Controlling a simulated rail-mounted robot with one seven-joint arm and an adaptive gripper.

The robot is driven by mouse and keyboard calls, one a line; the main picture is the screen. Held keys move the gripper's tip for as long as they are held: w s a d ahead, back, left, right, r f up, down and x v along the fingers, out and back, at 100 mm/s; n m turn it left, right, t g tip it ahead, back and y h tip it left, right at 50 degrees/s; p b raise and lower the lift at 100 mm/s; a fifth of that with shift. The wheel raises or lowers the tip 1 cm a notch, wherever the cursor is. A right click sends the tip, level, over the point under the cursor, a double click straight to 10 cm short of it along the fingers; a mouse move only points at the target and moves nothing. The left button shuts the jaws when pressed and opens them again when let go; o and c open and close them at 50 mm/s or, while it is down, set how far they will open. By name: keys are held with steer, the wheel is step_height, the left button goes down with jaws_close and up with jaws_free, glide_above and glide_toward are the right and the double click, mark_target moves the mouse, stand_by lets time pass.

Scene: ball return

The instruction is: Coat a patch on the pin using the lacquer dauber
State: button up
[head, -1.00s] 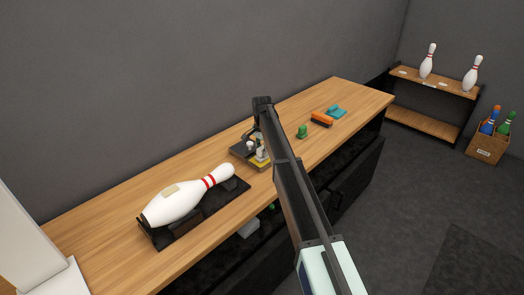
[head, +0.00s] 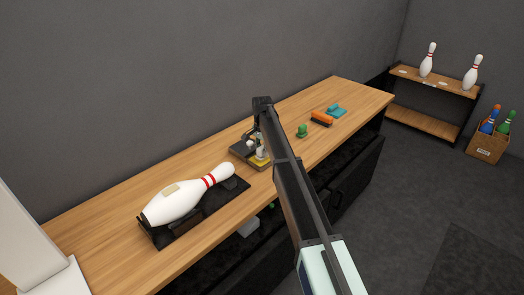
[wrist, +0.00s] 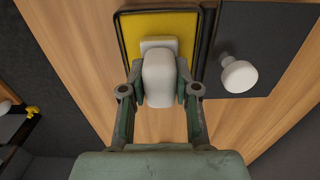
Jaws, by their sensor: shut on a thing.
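The white pin with red neck stripes (head: 175,204) lies on its side in a black cradle (head: 238,186) on the bench. A tan patch (head: 170,188) shows on its upper side. My gripper (wrist: 160,88) is shut on a pale, rounded block, which I take for the lacquer dauber (wrist: 159,82). The block stands over a yellow pad (wrist: 128,38) with a dark rim. In the head view, my arm partly hides the gripper and dauber, at the tray to the right of the pin. The dauber's underside is hidden.
A white knob (wrist: 238,74) stands on the dark tray (wrist: 262,50) beside the yellow pad. Green (head: 302,131), orange (head: 321,119) and teal (head: 337,110) items sit farther along the bench. Bare wood (head: 105,232) lies left of the cradle.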

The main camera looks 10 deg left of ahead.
mark_target(262, 147)
stand_by(0.3)
steer(key=shift+r+p, duration=1.5)
steer(key=shift+r, duration=2)
